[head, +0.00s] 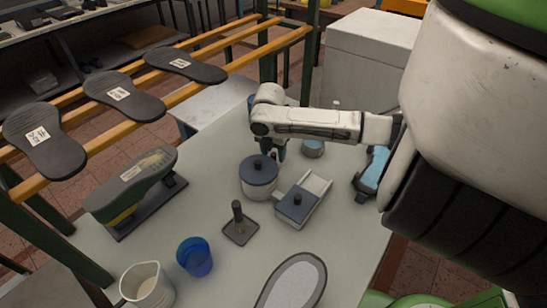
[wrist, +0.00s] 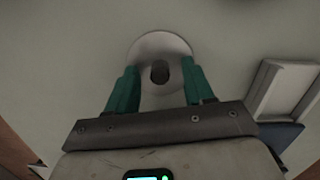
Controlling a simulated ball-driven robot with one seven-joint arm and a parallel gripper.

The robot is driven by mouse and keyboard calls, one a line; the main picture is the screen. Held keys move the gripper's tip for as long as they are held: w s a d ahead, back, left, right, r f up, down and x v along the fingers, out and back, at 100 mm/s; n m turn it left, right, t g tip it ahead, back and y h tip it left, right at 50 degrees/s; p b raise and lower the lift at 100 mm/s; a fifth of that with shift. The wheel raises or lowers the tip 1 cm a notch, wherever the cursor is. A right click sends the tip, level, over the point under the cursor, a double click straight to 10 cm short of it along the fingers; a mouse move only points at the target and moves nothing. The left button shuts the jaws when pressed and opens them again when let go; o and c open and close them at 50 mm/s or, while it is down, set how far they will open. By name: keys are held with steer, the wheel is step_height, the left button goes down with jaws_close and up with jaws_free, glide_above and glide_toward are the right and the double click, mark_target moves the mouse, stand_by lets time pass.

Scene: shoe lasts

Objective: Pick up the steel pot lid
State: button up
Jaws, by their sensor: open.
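The pot lid (head: 259,167) looks dark grey-blue with a black knob and sits on a pale round pot (head: 259,188) on the table. In the wrist view a pale round disc with a dark knob (wrist: 160,71), which I take to be the lid, lies ahead between the finger lines. My gripper (head: 276,150) is just behind and above the pot in the head view, partly hidden by my arm. In the wrist view its teal fingers (wrist: 160,78) are apart and empty, one each side of the knob. I cannot tell their height above the lid.
A stamp-like tool (head: 239,230), blue cup (head: 195,257), white jug (head: 146,287) and shoe last (head: 135,192) stand nearby.

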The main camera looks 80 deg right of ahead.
steer(key=shift+f, duration=0.1)
steer(key=shift+c, duration=0.3)
jaws_close()
stand_by(0.4)
